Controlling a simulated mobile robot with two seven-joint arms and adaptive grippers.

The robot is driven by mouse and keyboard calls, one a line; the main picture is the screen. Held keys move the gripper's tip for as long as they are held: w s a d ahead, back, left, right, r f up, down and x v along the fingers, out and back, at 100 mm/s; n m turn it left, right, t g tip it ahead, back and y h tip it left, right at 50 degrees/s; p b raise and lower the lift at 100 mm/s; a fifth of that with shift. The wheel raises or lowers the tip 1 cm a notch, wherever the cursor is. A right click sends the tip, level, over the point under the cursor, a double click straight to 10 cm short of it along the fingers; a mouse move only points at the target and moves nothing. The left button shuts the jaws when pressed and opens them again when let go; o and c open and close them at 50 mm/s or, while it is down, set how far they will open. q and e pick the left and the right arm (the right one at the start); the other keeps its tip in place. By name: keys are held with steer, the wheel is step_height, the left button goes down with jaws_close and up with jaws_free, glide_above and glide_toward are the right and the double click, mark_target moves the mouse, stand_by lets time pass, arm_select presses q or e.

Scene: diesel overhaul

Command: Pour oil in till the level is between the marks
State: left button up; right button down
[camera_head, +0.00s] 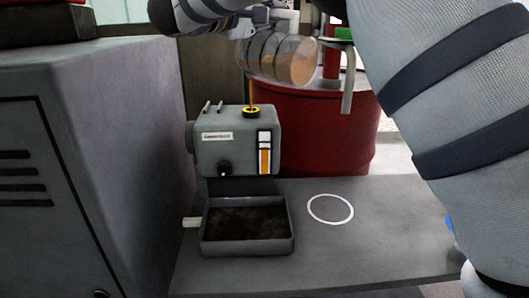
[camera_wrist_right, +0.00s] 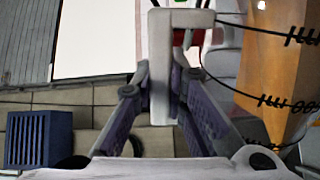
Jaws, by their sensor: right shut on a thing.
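A clear jug (camera_head: 288,58) with amber oil is tipped on its side above the grey engine block (camera_head: 208,152). A thin oil stream (camera_head: 251,91) falls from its mouth into the yellow-ringed filler opening (camera_head: 251,112) on the block's top. The sight gauge (camera_head: 264,154) on the block's front shows orange oil in its lower part and white above; its marks are too small to read. My right gripper (camera_head: 256,21) is shut on the jug's handle, which shows pale grey between the fingers in the right wrist view (camera_wrist_right: 165,70). My left gripper is not in view.
A drain tray (camera_head: 205,239) with dark contents sits before the block on the grey bench (camera_head: 370,235). A white ring (camera_head: 330,209) marks clear bench to its right. A red drum (camera_head: 330,130) stands behind, and a large grey cabinet (camera_head: 120,130) at left.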

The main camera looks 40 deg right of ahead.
steer(key=shift+r, duration=0.1)
steer(key=shift+w+a+r, duration=0.1)
steer(key=shift+w+r, duration=0.05)
steer(key=shift+w, duration=0.15)
stand_by(0.8)
steer(key=shift+s, duration=0.3)
steer(key=s+f+m, duration=0.1)
steer(key=s+d+f+m, duration=0.1)
steer(key=s, duration=0.1)
steer(key=shift+m, duration=0.3)
steer(key=shift+w+a, duration=0.1)
steer(key=shift+w, duration=0.05)
steer(key=s+r, duration=0.3)
steer(key=r, duration=0.9)
steer(key=shift+d, duration=0.4)
